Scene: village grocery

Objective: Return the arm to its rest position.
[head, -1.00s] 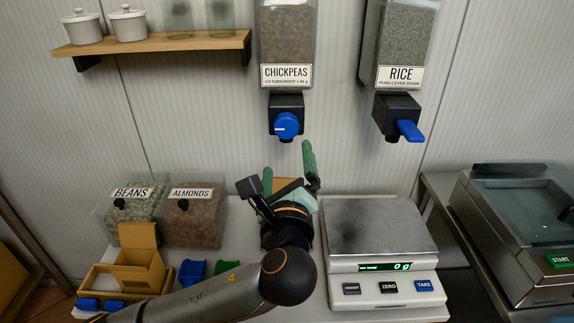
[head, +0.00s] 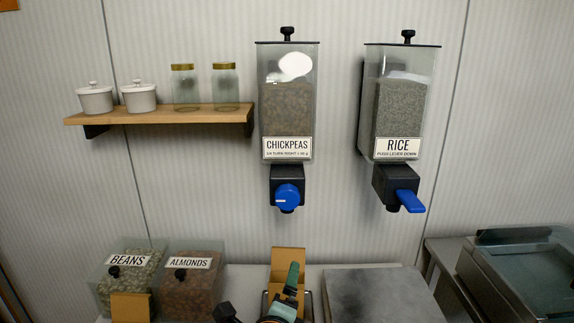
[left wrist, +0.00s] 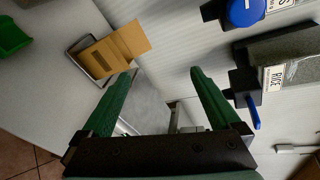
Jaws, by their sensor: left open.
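My left gripper (left wrist: 160,76) is open and empty, with its two green fingers spread apart in the left wrist view. In the head view only part of it shows at the bottom edge, with a green finger (head: 292,280) pointing up in front of an open cardboard box (head: 288,258). My left arm's lower links are out of the picture. In the left wrist view the cardboard box (left wrist: 118,48) sits in a metal holder beyond the fingers, apart from them. My right gripper is in no view.
The chickpeas dispenser (head: 287,110) and rice dispenser (head: 400,115) hang on the wall above. The scale's plate (head: 380,295) is right of my gripper. Bean (head: 130,275) and almond (head: 190,285) bins stand left. A wooden shelf (head: 190,114) is higher up.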

